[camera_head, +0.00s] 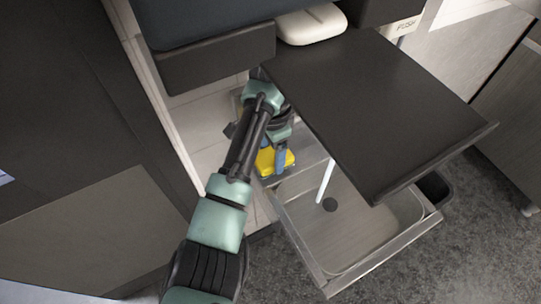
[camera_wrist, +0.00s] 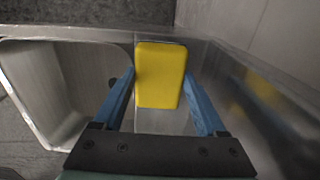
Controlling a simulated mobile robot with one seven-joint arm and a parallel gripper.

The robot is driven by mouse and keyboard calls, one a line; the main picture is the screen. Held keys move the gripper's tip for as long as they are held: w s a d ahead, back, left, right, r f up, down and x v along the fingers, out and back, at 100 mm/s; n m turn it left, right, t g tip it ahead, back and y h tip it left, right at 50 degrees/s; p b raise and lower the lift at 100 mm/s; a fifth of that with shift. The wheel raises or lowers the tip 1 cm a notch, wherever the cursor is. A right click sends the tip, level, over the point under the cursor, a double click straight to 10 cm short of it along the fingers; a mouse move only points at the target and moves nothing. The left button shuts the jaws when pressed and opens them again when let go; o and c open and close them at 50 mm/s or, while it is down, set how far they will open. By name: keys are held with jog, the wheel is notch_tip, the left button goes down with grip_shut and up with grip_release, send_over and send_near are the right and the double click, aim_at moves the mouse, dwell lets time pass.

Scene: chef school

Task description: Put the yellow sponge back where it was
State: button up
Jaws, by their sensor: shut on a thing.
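The yellow sponge (camera_head: 266,161) is a small block in the head view, partly hidden by my blue fingers. My gripper (camera_head: 273,163) is at the sponge, beside the sink basin, and is shut on it. In the wrist view the sponge (camera_wrist: 159,75) stands out between the two fingertips of my gripper (camera_wrist: 159,76), one finger along each side. A metal ledge (camera_wrist: 150,122) lies below or behind the sponge. I cannot tell whether the sponge touches it.
The steel sink basin (camera_head: 360,232) is right of my gripper, with a thin white upright streak (camera_head: 326,181) over it. It also shows at the left of the wrist view (camera_wrist: 70,85). A dark panel (camera_head: 385,105) overhangs it. A white rounded object (camera_head: 311,24) sits at the top. A tiled wall (camera_head: 200,115) stands left.

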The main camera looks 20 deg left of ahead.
aim_at(271, 154)
jog(key=shift+f, duration=0.85)
jog(key=shift+w+a+f, duration=0.15)
jog(key=shift+a+f, duration=0.05)
jog(key=shift+f, duration=0.1)
jog(key=o, duration=1.1)
jog(key=shift+f, duration=0.1)
jog(key=shift+o, duration=0.2)
jog(key=shift+r, duration=3.9)
